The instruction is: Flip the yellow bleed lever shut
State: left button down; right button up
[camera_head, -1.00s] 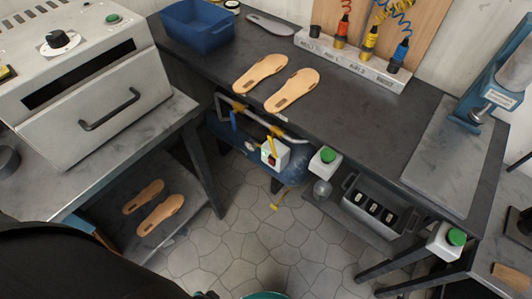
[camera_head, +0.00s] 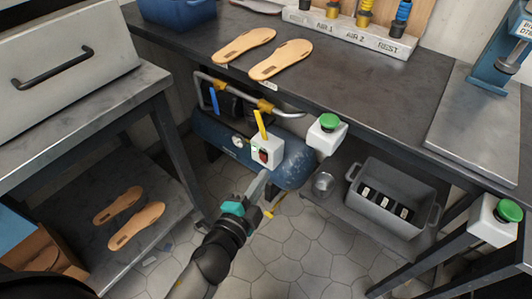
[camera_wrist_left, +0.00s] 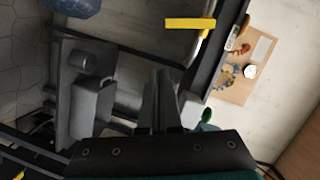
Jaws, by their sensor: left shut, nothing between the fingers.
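A yellow lever (camera_head: 260,124) stands up from the pipework over the blue tank, behind a white switch box. A second, smaller yellow handle (camera_head: 275,206) is low under the tank; I cannot tell for certain which is the bleed lever. My left gripper (camera_head: 263,178) is shut and empty in front of the tank, just below the switch box and apart from the upper lever. In the left wrist view my closed fingers (camera_wrist_left: 158,98) point up the picture, and a yellow bar (camera_wrist_left: 190,23) lies beyond them by a pale pipe. My right gripper is not in view.
The blue tank (camera_head: 214,132) sits under the dark workbench (camera_head: 360,90). The white switch box (camera_head: 268,150), a green-button box (camera_head: 326,134) and a blue lever (camera_head: 213,101) are close by. A grey crate (camera_head: 360,215) stands to the right. The tiled floor in front is open.

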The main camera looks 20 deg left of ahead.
aim_at(265, 135)
pick_arm(q)
jog(key=shift+m+t, duration=0.4)
jog(key=shift+m, duration=0.1)
jog(key=shift+w+a+r+b, duration=0.1)
jog(key=shift+w+a+b, duration=0.25)
jog(key=shift+w, duration=1.55)
jog(key=shift+w+a+r+b, duration=0.2)
jog(key=shift+w+a, duration=0.3)
jog(key=shift+w, duration=1.45)
jog(key=shift+w+a+r+b, duration=0.1)
jog(key=shift+w+a+b, duration=0.25)
jog(key=shift+w, duration=1.55)
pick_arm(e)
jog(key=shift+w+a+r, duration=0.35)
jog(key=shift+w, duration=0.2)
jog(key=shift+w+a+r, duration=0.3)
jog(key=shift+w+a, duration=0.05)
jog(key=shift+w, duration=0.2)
